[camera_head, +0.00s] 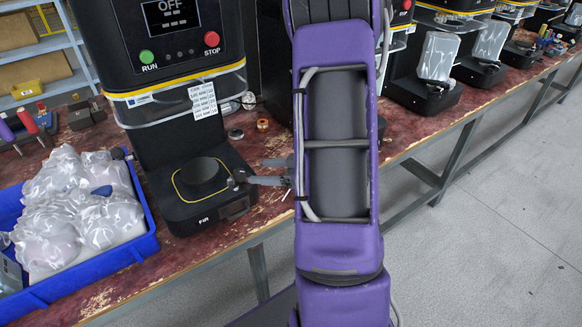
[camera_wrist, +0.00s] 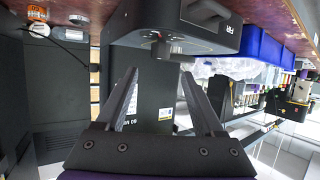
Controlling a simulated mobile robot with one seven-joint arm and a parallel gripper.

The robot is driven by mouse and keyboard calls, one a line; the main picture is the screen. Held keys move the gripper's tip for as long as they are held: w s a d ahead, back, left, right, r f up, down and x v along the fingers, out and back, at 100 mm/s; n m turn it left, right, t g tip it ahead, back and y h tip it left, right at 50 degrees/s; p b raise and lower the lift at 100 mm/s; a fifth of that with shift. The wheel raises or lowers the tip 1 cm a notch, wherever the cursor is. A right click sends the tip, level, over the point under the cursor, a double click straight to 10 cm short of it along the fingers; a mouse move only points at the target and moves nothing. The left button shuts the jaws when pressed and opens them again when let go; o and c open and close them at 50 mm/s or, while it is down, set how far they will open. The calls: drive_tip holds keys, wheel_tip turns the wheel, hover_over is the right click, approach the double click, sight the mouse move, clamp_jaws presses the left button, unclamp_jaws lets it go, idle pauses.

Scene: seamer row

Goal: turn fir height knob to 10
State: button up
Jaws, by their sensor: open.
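The fir seamer (camera_head: 180,140) stands at the left of the bench, with the label FIR on the front of its base. A small dark knob (camera_head: 236,178) sticks out from the right side of that base. In the wrist view the knob (camera_wrist: 172,52) lies just beyond and roughly between the fingertips, with the FIR label to its right. My gripper (camera_head: 262,171) is open, its fingers pointing left at the knob; they also show in the wrist view (camera_wrist: 160,74). No contact with the knob is visible. The knob's scale and setting are too small to read.
The seamer's screen (camera_head: 170,13) reads OFF, above a green RUN button (camera_head: 147,57) and a red STOP button (camera_head: 211,39). A blue crate (camera_head: 82,283) of wrapped goods stands left of the base. More seamers (camera_head: 425,90) line the bench at right; the floor there is clear.

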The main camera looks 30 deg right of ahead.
drive_tip(key=p+v, duration=0.1)
drive_tip(key=v, duration=0.7)
